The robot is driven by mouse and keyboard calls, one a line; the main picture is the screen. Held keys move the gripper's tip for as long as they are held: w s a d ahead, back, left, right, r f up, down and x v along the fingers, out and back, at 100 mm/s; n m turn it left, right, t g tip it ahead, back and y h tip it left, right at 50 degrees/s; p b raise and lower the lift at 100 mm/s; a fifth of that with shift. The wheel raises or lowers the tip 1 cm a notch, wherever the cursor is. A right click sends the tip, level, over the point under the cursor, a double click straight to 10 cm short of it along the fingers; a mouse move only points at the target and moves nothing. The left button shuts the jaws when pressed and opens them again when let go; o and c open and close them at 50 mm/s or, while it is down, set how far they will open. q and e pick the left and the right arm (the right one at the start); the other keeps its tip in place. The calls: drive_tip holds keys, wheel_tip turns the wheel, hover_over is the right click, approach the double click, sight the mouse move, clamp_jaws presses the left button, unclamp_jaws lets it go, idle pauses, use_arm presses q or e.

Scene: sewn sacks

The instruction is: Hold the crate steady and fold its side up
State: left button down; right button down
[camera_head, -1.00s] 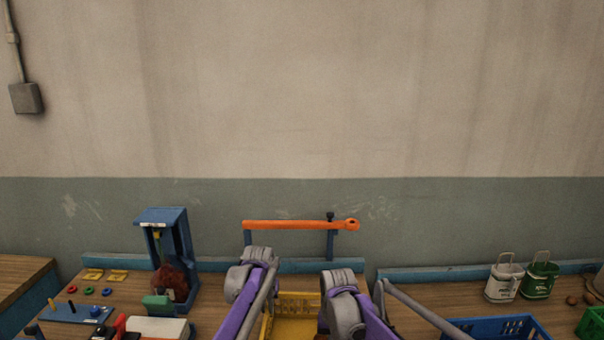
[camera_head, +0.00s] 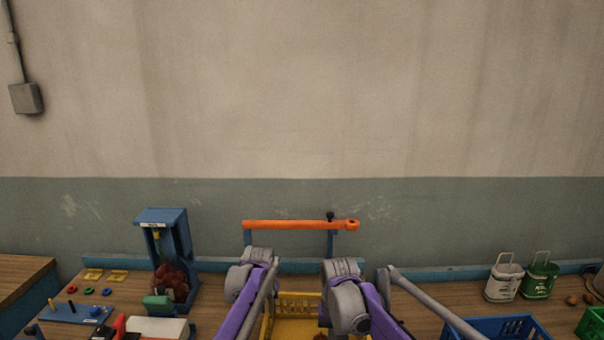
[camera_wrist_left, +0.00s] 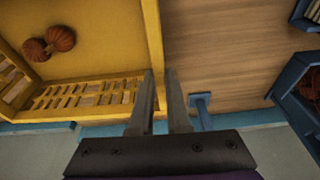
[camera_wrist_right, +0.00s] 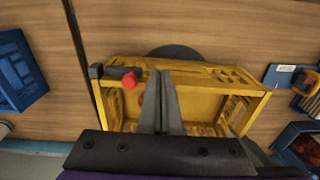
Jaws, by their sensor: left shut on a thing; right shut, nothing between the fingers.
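The yellow crate (camera_head: 297,306) stands on the bench between my two arms, partly hidden by them. In the left wrist view its slatted wall and corner (camera_wrist_left: 153,38) show, with red-brown round things (camera_wrist_left: 62,39) inside. My left gripper (camera_wrist_left: 164,74) is shut on the crate's yellow wall, one finger on each side. In the right wrist view the crate shows from above, with a slotted side panel (camera_wrist_right: 215,78) towards the top of the picture. My right gripper (camera_wrist_right: 159,74) is shut and empty over the crate, beside a red knob (camera_wrist_right: 129,80). Whether its fingertips touch the panel I cannot tell.
An orange bar (camera_head: 295,225) on blue posts stands behind the crate. A blue stand (camera_head: 165,250) is at left, a blue crate (camera_head: 500,328) at right. White (camera_head: 504,280) and green (camera_head: 540,280) containers stand further right. A dark round disc (camera_wrist_right: 175,52) shows beside the yellow crate.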

wheel_tip(320, 180, up, 5)
drive_tip(key=shift+r, duration=0.2)
idle(0.3)
